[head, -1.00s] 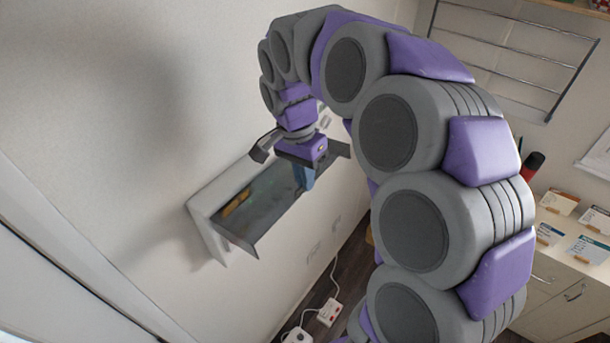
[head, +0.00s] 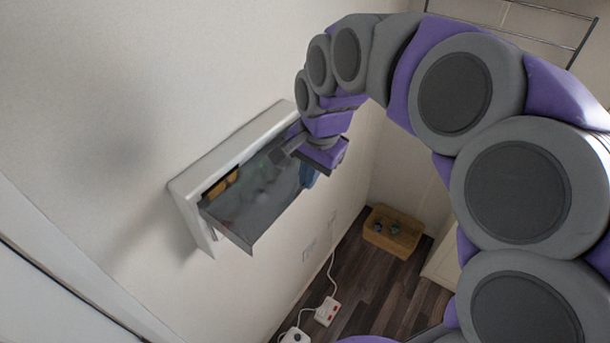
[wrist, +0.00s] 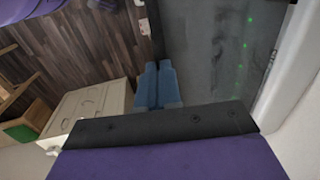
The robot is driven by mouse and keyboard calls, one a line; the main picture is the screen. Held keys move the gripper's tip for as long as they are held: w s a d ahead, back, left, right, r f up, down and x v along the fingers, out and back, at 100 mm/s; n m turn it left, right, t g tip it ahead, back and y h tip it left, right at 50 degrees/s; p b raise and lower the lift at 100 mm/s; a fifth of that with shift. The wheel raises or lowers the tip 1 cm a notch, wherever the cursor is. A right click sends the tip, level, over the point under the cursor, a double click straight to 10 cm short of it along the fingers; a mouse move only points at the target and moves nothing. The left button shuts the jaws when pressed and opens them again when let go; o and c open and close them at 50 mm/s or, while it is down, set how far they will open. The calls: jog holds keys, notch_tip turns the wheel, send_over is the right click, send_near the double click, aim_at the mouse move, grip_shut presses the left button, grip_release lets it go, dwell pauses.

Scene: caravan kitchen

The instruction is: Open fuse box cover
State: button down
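The fuse box (head: 187,200) is a white frame on the wall at the left of the head view. Its dark, see-through cover (head: 245,215) stands tilted out from the frame, with a gap behind it where a yellow part shows. My gripper (head: 309,176) is at the right end of the cover, by its outer edge. In the wrist view, the blue fingertips (wrist: 155,84) lie side by side, with nothing visible between them. The cover (wrist: 215,50) is just to their right, with green lights on or behind it. I cannot tell whether the fingers touch it.
A wooden box (head: 394,232) stands on the dark floor in the corner. A power strip (head: 327,311) with a cable lies below the fuse box. A pale cabinet (wrist: 88,105) shows in the wrist view. The air below the cover is clear.

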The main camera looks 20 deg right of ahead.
dwell(0.3)
jog(key=c, duration=1.3)
grip_release()
jog(key=r, duration=0.5)
jog(key=s+d+r, duration=0.1)
jog(key=r, duration=0.5)
jog(key=s+r+b, duration=0.1)
jog(key=r, duration=0.5)
jog(key=shift+s+d, duration=0.1)
jog(key=shift+d, duration=0.2)
jog(key=shift+d, duration=0.15)
